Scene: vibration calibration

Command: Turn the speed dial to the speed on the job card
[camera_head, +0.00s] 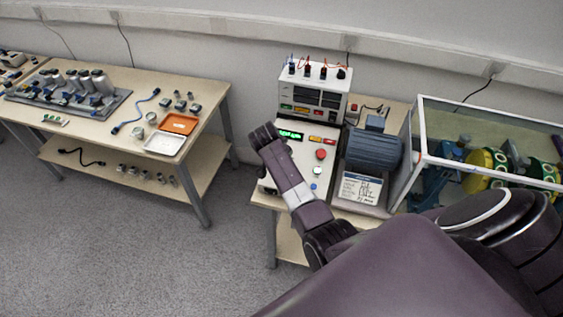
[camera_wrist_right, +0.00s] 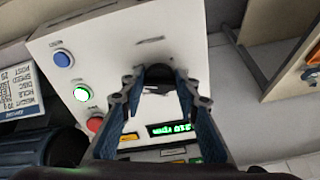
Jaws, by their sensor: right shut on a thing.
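My right gripper (camera_head: 264,136) reaches over the left side of the white control box (camera_head: 300,168). In the right wrist view, my right gripper (camera_wrist_right: 159,86) has its two fingers closed on either side of the dark speed dial (camera_wrist_right: 158,72). In the head view the dial is hidden by the gripper. A green display (camera_wrist_right: 172,129) on the box seems to read 210 rpm, partly covered by a finger. The job card (camera_head: 361,189) lies in front of the blue motor; its writing is too small to read surely. My left gripper is not in view.
The blue motor (camera_head: 374,148) and a glass-sided case (camera_head: 487,109) stand to the right. Another table (camera_head: 105,85) is at left, across clear floor.

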